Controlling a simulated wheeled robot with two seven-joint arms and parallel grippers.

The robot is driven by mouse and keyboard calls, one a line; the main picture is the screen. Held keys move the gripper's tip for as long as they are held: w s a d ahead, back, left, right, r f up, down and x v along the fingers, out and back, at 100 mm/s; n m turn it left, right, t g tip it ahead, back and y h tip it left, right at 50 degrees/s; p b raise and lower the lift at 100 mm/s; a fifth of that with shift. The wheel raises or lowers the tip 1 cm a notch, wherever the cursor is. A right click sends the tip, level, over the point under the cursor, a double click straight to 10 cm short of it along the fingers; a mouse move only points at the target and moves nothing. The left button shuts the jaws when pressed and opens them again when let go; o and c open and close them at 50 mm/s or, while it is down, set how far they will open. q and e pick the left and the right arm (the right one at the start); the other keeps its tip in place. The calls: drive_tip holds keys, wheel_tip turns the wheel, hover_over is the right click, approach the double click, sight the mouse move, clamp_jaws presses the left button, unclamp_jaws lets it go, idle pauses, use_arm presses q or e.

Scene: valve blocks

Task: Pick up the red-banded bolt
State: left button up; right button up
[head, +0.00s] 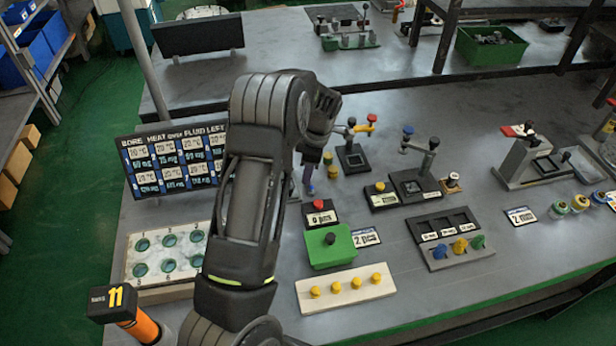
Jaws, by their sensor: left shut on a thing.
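My left arm crosses the middle of the head view and bends down at its far end. My left gripper (309,177) is mostly hidden behind its own wrist, above the bench (440,110). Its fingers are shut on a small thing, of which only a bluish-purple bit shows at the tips. I cannot make out a red band on it, nor pick out the red-banded bolt elsewhere. My right gripper is not in view.
Just below the gripper stand a red-topped block (319,214) and a green block (331,249) with a dark knob. A white strip with yellow pegs (346,290) lies in front. Valve fixtures (410,184) stand to the right. A white hole plate (165,252) lies at left.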

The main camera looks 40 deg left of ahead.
use_arm(q)
clamp_jaws()
wheel_tip(320, 180, up, 10)
drive_tip(key=b, duration=0.2)
idle(0.4)
idle(0.8)
